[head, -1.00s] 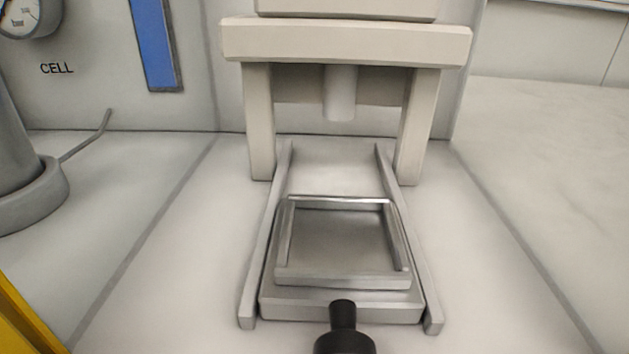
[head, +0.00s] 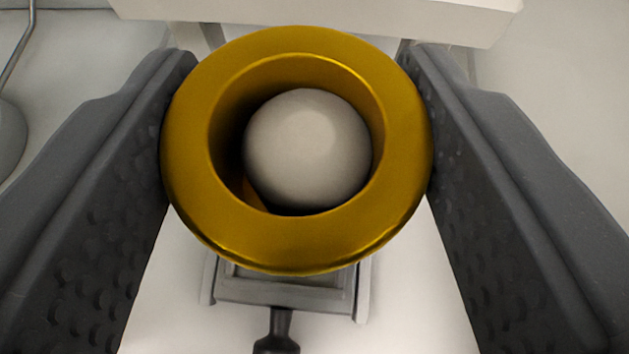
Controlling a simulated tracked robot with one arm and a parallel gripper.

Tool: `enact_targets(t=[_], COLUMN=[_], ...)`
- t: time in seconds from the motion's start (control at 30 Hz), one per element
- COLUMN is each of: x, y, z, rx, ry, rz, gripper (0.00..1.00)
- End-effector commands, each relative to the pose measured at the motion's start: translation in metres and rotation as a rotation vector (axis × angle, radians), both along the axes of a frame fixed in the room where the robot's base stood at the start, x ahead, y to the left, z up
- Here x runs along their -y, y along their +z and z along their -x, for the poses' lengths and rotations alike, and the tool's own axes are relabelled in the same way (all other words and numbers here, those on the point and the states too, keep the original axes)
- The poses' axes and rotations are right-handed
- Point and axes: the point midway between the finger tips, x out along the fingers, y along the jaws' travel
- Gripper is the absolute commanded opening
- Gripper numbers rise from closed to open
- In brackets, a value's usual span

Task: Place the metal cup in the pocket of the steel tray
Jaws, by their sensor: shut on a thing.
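My gripper (head: 300,55) is shut on the metal cup (head: 297,240), a gold-coloured round cup with a thick rim. One dark, dimpled finger presses on each side of it. I look down into its mouth, where a smooth grey ball (head: 308,148) sits. The steel tray (head: 285,291) is beyond and below the cup. Only its front edge and parts of its sides show under the cup's lower rim. The tray's pocket is almost wholly hidden by the cup. The gap between cup and tray cannot be judged exactly, but they look apart.
A black knob handle (head: 277,332) sticks out from the tray's front. A pale press frame (head: 330,18) crosses the top of the view, behind the cup. Pale bench surface lies clear on both sides of the tray. A grey rounded base (head: 10,140) stands at the far left.

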Motion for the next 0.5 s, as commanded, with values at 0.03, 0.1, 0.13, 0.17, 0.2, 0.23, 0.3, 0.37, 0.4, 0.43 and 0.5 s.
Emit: enact_targets(t=[0.03, 0.1, 0.13, 0.17, 0.2, 0.23, 0.3, 0.37, 0.4, 0.43, 0.5], x=[-0.004, -0.008, -0.009, -0.011, -0.012, -0.012, -0.013, -0.014, -0.014, -0.014, -0.014], y=[-0.012, -0.025, -0.031, -0.036, -0.042, -0.045, -0.049, -0.053, -0.057, -0.06, -0.071], z=[0.0, 0.0, 0.001, 0.001, 0.001, 0.0, 0.0, 0.0, 0.0, 0.0, -0.001], rx=[-0.004, -0.002, -0.003, -0.004, -0.004, -0.003, -0.001, 0.0, 0.001, 0.001, -0.001], ry=[0.006, 0.013, 0.014, 0.016, 0.017, 0.018, 0.02, 0.021, 0.021, 0.021, 0.021], rz=[0.0, -0.001, -0.001, -0.001, -0.001, -0.001, -0.001, -0.001, -0.001, -0.001, -0.001], gripper=[0.22, 0.22, 0.22, 0.22, 0.22, 0.22, 0.22, 0.22, 0.22, 0.22, 0.22])
